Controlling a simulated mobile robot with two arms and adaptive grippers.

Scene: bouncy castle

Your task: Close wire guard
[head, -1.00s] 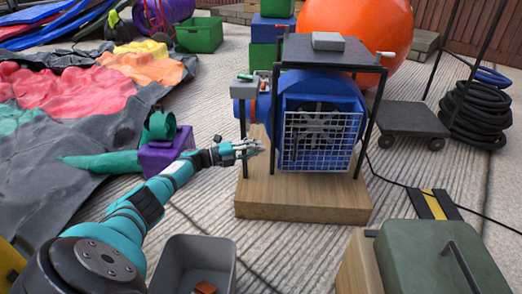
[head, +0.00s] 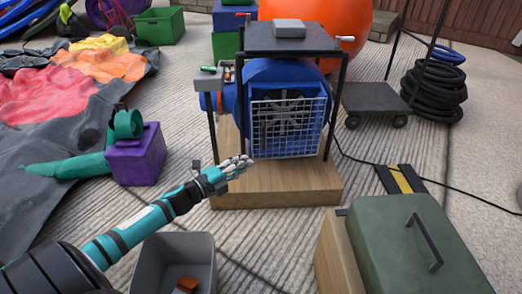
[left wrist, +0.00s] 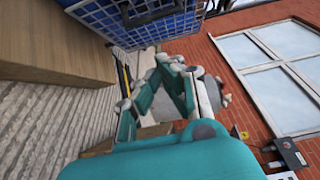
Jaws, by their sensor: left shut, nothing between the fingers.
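The wire guard (head: 288,140) is a pale square mesh at the front of the blue blower (head: 258,78). It covers most of the blower's square opening, and the dark fan shows through the mesh and above its top edge. I cannot tell whether its edges touch the housing. My left gripper (head: 240,164) is shut and empty, just below and left of the guard's lower left corner. In the left wrist view, its fingers (left wrist: 172,82) are below the guard (left wrist: 150,28), with a visible gap. My right gripper is not in view.
The blower stands on a wooden block (head: 280,187) inside a black frame (head: 211,150). A grey bin (head: 150,268) and a green case (head: 410,250) are nearer me. A purple box (head: 135,160) is left. A black cable (head: 455,188) crosses the floor at right.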

